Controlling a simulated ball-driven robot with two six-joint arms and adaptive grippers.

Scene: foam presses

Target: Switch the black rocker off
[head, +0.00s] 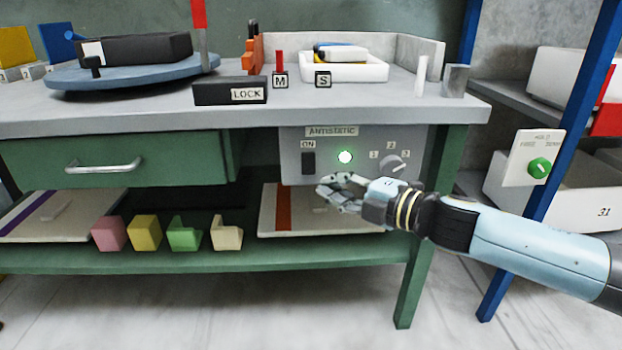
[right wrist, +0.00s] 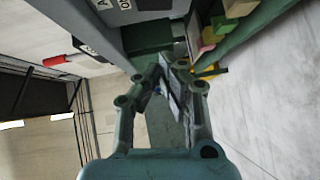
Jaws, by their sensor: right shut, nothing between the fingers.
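The black rocker (head: 308,163) sits under an ON label on the grey ANTISTATIC panel (head: 330,147). The rocker cannot be made out in the right wrist view. My left gripper is not in view.
A dial (head: 393,163) marked 1, 2, 3 is on the panel's right. A drawer handle (head: 103,166) juts out at left. Several coloured blocks (head: 145,232) and a pale board (head: 268,222) with an orange stripe lie on the lower shelf. The bench top (head: 440,100) overhangs the panel.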

